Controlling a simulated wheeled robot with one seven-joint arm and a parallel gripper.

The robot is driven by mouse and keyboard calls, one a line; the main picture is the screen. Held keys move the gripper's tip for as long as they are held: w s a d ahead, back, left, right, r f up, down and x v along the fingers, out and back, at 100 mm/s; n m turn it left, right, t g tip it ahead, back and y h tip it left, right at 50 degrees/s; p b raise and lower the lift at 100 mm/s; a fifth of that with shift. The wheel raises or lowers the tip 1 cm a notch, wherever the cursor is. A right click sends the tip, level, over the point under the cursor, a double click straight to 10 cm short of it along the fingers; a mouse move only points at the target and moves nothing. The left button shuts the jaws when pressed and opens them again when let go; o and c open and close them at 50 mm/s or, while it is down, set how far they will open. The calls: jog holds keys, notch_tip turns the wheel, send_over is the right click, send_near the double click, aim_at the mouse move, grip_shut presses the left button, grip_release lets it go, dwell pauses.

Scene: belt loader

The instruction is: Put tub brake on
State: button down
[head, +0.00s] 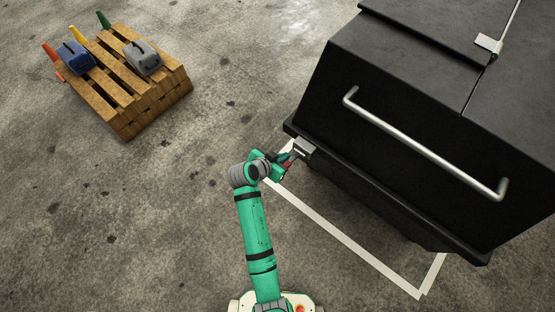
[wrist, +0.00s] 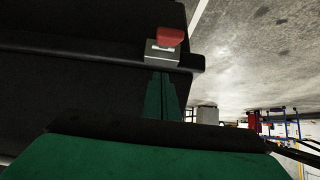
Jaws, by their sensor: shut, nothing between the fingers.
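The tub (head: 400,90) is a large black bin with a silver handle (head: 425,145) on its near side. At its lower left corner is a grey bracket (head: 304,146). In the wrist view the bracket (wrist: 163,55) carries a red lever (wrist: 170,37), which looks like the brake. My gripper (head: 292,158) is at this corner, beside the bracket. In the wrist view its green fingers (wrist: 161,78) are together and empty, with tips at the bracket's lower edge, below the red lever. I cannot tell whether they touch it.
A wooden pallet (head: 120,95) stands at the upper left with a blue case (head: 76,57), a grey case (head: 143,57) and coloured wedge-like pieces. White floor lines (head: 345,240) run beside the tub. The concrete floor between pallet and tub is clear.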

aim_at(289, 161)
jog(key=shift+x, duration=0.9)
jog(key=shift+s+a+f, duration=0.2)
jog(key=shift+s+f, duration=0.1)
jog(key=shift+f, duration=0.2)
jog(key=shift+s+a+f, duration=0.25)
jog(key=shift+s+f, duration=0.05)
jog(key=shift+f, duration=0.25)
jog(key=shift+s+a+f, duration=0.2)
jog(key=shift+s+f, duration=0.1)
jog(key=shift+f, duration=0.35)
jog(key=shift+f, duration=0.15)
